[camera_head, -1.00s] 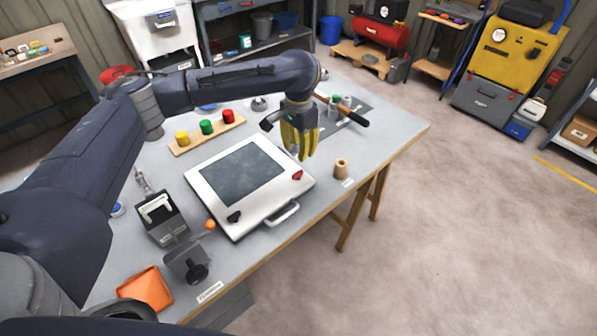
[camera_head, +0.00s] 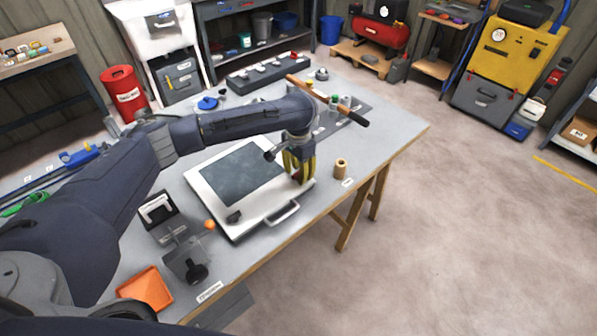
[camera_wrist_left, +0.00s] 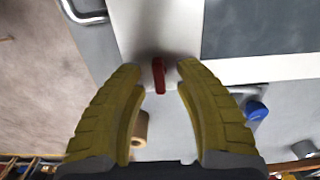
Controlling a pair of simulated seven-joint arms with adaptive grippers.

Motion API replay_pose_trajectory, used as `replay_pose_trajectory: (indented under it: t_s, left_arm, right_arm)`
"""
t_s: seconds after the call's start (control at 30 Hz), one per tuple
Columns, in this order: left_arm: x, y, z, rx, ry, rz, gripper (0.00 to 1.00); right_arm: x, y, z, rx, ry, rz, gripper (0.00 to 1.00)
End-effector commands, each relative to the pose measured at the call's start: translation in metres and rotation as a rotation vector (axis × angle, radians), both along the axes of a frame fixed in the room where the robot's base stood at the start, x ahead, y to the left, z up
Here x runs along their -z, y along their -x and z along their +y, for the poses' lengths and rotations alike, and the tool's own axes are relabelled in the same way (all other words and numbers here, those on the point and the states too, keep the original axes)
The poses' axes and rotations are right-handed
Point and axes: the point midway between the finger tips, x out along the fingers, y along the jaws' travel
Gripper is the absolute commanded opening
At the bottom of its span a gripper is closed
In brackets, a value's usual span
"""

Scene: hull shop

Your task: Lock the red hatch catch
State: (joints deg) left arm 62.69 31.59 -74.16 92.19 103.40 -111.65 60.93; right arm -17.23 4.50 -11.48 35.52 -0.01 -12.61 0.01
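The hatch (camera_head: 208,188) is a white panel with a dark window, lying on the table. Its red catch (camera_wrist_left: 159,76) shows in the left wrist view as a short red lever on the white border. In the head view my gripper hides it. A black catch (camera_head: 233,217) sits at the hatch's near left corner. My left gripper (camera_head: 301,181) points down over the red catch's corner. In the left wrist view its yellow fingers (camera_wrist_left: 159,72) are apart, with the red catch between the tips; contact cannot be told. My right gripper is not in view.
A metal handle (camera_head: 283,213) is on the hatch's near edge. A wooden cylinder (camera_head: 341,168) stands close to the right of my gripper. A hammer (camera_head: 328,100) lies behind it. An orange tray (camera_head: 146,290) lies at the near left.

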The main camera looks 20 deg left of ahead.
Motion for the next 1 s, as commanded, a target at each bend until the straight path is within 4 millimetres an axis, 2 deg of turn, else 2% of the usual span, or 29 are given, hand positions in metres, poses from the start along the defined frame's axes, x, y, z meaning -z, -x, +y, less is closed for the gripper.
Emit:
replay_pose_trajectory:
  t_s: [0.2,0.5,1.0]
  left_arm:
    - [-0.0001,-0.0001,-0.0001,0.000,0.000,0.000,0.32]
    - [-0.0003,0.0000,0.0000,0.000,0.000,0.000,0.00]
    - [-0.0008,-0.0003,-0.0001,0.067,0.000,-0.001,0.00]
  right_arm:
    - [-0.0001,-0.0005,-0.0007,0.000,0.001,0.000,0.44]
    - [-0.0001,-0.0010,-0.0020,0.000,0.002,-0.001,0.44]
    - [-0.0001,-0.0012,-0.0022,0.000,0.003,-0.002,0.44]
